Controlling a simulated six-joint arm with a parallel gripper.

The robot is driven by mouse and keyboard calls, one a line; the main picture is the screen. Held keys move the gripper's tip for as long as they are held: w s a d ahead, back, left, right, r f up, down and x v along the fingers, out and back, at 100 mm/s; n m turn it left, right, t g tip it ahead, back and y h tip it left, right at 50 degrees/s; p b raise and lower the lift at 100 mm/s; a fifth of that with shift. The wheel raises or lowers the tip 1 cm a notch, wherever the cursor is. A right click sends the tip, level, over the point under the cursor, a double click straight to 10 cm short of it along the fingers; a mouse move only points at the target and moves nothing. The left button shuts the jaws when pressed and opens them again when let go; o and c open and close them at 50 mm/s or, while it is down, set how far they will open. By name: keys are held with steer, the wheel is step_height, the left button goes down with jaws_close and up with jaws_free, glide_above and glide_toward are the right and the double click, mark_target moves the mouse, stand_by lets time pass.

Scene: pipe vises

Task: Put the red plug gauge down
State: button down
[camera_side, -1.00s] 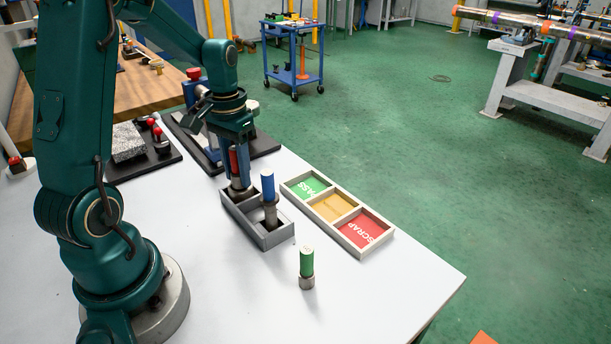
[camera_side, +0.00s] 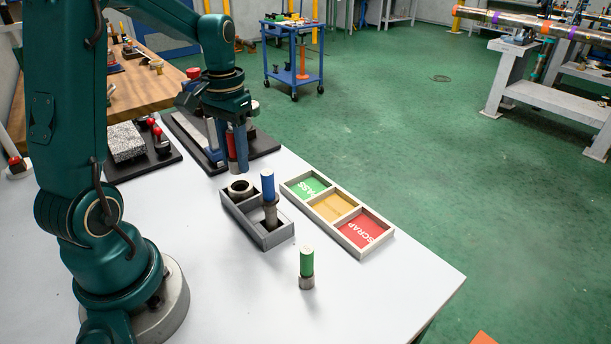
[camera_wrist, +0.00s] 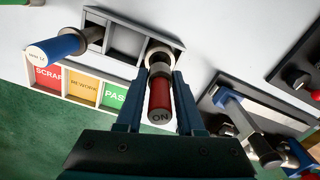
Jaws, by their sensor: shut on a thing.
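The red plug gauge (camera_side: 232,148) is held upright between the fingers of my gripper (camera_side: 231,168). In the wrist view the red handle of the gauge (camera_wrist: 159,98) is between the two blue fingers of my gripper (camera_wrist: 159,78), with its steel end pointing away. The blue plug gauge (camera_side: 268,187) stands in the near compartment. The green plug gauge (camera_side: 307,262) stands upright on the white table.
A tray (camera_side: 322,208) with green PASS, yellow and red SCRAP sections lies right of the box. A dark base (camera_side: 262,146) with a metal fixture is close behind my gripper. A granite block (camera_side: 126,142) stands at the left. The table's front right is clear.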

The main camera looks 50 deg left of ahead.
step_height(320, 180, up, 8)
steer(key=shift+r, duration=0.1)
steer(key=w+d+m, duration=0.3)
steer(key=d+m, duration=0.1)
steer(key=d, duration=0.6)
steer(key=m, duration=0.2)
glide_above(355, 311)
step_height(355, 311, down, 12)
steer(key=shift+a+f, duration=0.1)
steer(key=shift+f, duration=2.15)
steer(key=shift+f, duration=0.1)
